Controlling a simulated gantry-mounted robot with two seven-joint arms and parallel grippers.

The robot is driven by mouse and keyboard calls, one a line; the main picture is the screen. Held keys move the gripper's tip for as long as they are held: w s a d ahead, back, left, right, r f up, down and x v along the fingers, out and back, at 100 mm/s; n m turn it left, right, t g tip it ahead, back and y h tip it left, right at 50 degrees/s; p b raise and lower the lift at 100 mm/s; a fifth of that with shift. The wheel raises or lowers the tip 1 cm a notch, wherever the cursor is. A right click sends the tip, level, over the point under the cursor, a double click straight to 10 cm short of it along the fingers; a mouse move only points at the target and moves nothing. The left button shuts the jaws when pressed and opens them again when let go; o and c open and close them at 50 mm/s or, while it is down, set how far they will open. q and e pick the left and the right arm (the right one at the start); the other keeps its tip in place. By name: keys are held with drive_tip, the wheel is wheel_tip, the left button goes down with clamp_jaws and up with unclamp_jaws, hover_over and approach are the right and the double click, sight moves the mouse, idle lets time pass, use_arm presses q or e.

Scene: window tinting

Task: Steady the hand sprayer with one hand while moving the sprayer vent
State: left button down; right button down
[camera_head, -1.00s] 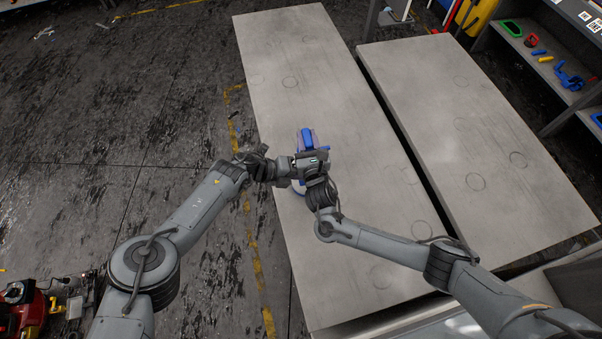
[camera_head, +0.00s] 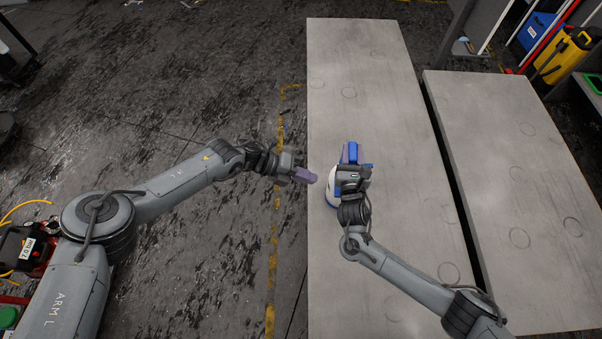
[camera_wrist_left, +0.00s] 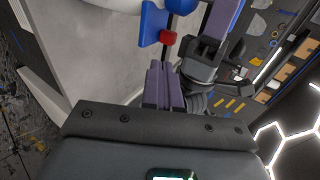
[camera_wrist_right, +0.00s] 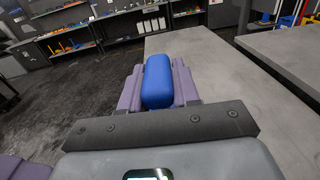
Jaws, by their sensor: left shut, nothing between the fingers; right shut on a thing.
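The hand sprayer (camera_head: 332,188) is white and blue and stands on the left grey table. My right gripper (camera_head: 353,167) is shut on its blue handle (camera_wrist_right: 158,80), with a purple finger on each side. My left gripper (camera_head: 306,176) is shut and empty, apart from the sprayer, to its left. In the left wrist view its purple fingers (camera_wrist_left: 163,85) are together, below a blue part of the sprayer (camera_wrist_left: 154,24) and a small red part (camera_wrist_left: 168,38). I cannot tell whether this red part is the vent.
The left table (camera_head: 375,90) is otherwise clear. A second grey table (camera_head: 500,130) stands to its right across a narrow dark gap. A yellow container (camera_head: 562,55) and a shelf are at the far right. Open floor lies left of the table.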

drive_tip(key=shift+d, duration=0.1)
use_arm(q)
drive_tip(key=shift+s+d+f+m, duration=0.3)
drive_tip(key=shift+d+f+m, duration=0.35)
drive_tip(key=shift+d+m, duration=1.7)
drive_tip(key=shift+s+d+f+m, duration=0.25)
drive_tip(key=shift+d+f+m, duration=0.55)
drive_tip(key=shift+m, duration=2.85)
drive_tip(key=shift+s+d+f+m, duration=0.4)
drive_tip(key=shift+d+m, duration=1.4)
drive_tip(key=shift+m, duration=1.2)
